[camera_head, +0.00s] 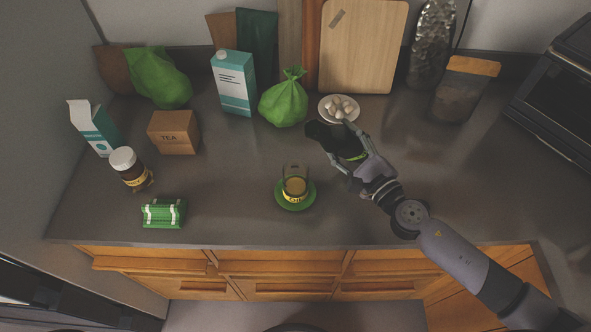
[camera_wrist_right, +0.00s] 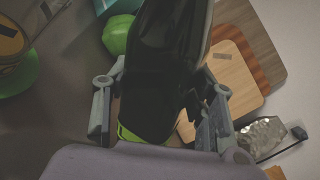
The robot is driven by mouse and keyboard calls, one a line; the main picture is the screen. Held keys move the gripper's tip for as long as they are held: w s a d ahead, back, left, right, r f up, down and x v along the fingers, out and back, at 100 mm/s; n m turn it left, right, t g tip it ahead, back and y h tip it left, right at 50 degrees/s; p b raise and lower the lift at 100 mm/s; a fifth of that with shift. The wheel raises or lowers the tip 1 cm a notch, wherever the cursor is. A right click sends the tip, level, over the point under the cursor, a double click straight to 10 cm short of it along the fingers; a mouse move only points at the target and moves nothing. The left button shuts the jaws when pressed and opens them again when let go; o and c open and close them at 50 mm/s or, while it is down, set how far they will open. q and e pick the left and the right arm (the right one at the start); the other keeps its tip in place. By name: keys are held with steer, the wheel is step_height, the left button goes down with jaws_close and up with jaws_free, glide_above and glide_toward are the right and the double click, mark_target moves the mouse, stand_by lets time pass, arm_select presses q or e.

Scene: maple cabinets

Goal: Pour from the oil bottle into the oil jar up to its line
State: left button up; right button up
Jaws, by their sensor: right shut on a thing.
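The oil jar (camera_head: 295,184) is a small clear glass with amber liquid in its lower part and a yellow lettered band. It stands upright on a green saucer (camera_head: 295,206) in the middle of the counter. The jar shows partly at the top left of the right wrist view (camera_wrist_right: 12,50). My right gripper (camera_head: 352,160) is shut on the dark oil bottle (camera_head: 328,138), which has a bright green band and also fills the middle of the wrist view (camera_wrist_right: 165,65). The bottle is tilted, behind and right of the jar, apart from it. No stream shows. My left gripper is out of view.
A plate of eggs (camera_head: 325,117) and a green bag (camera_head: 284,103) stand behind the bottle. A tea box (camera_head: 174,132), a brown jar (camera_head: 130,170) and a green packet (camera_head: 163,213) are at the left. The counter around the saucer is clear.

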steer(key=shift+w+d+f+n+b, duration=0.2)
steer(key=shift+d+f+n+b, duration=0.1)
steer(key=shift+f+n+b, duration=0.2)
steer(key=shift+w+d+f+n+b, duration=0.15)
steer(key=shift+d+f+n+b, duration=0.1)
steer(key=shift+f+n+b, duration=0.2)
steer(key=shift+n, duration=0.25)
steer(key=shift+r, duration=0.15)
steer(key=shift+w+d+f+n+b, duration=0.25)
steer(key=shift+d+f+n+b, duration=0.1)
steer(key=shift+f+n+b, duration=0.4)
stand_by(0.4)
steer(key=shift+w+d+r+n+p, duration=0.1)
steer(key=shift+d+r+n+p, duration=0.15)
steer(key=shift+r+n+p, duration=0.75)
stand_by(1.2)
steer(key=shift+s+a+r+n+p, duration=0.1)
steer(key=shift+a+r+n+p, duration=0.1)
steer(key=shift+r+n+p, duration=0.4)
steer(key=shift+s+a+r+n+p, duration=0.15)
steer(key=shift+r+p, duration=0.25)
steer(key=shift+p, duration=0.5)
stand_by(0.5)
steer(key=shift+r+n+p, duration=0.5)
steer(key=shift+r+p, duration=0.05)
steer(key=shift+p, duration=0.2)
stand_by(0.5)
